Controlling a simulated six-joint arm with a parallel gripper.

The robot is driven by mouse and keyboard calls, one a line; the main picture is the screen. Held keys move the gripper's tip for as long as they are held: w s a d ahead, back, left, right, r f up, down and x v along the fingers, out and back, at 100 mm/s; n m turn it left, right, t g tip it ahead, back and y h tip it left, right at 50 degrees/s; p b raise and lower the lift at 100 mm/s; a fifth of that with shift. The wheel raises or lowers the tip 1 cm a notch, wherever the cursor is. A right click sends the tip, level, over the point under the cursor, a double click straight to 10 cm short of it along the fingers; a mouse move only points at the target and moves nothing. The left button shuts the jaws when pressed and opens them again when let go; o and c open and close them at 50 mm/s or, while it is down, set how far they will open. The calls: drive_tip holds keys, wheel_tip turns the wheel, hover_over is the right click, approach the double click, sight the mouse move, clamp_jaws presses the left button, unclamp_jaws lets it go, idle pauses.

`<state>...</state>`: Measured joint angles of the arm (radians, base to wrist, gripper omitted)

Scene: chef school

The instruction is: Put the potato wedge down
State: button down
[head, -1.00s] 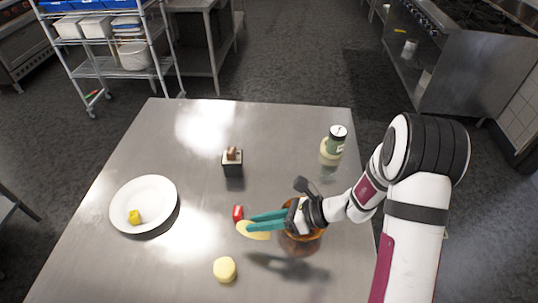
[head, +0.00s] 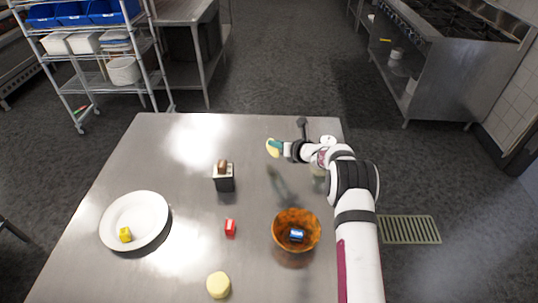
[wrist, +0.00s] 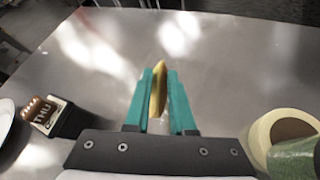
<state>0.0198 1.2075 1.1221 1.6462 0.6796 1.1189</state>
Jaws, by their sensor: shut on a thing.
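The potato wedge (head: 271,148) is a thin yellow piece held over the far part of the steel table. My gripper (head: 277,146) is shut on it. In the wrist view the wedge (wrist: 158,92) stands on edge between the two teal fingers (wrist: 160,100), its tip reaching past them. It appears above the table surface; the exact height is hard to tell.
On the table (head: 180,260) are a white plate (head: 112,225) with a yellow cube, a black holder (head: 224,184), a red block (head: 230,228), a pale yellow round piece (head: 218,285) and an orange bowl (head: 275,232) holding a blue item. A jar (wrist: 292,155) stands right of my gripper.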

sight(270, 161)
drive_tip(key=shift+w+a+f, duration=0.25)
drive_tip(key=shift+a+f, duration=0.2)
drive_tip(key=shift+a, duration=0.15)
drive_tip(key=shift+w+a+f, duration=0.2)
drive_tip(key=shift+a+f, duration=0.25)
drive_tip(key=shift+a, duration=0.15)
drive_tip(key=shift+a+f, duration=0.1)
drive_tip(key=shift+f, duration=1.8)
drive_tip(key=c, duration=0.7)
unclamp_jaws()
drive_tip(key=shift+c, duration=0.2)
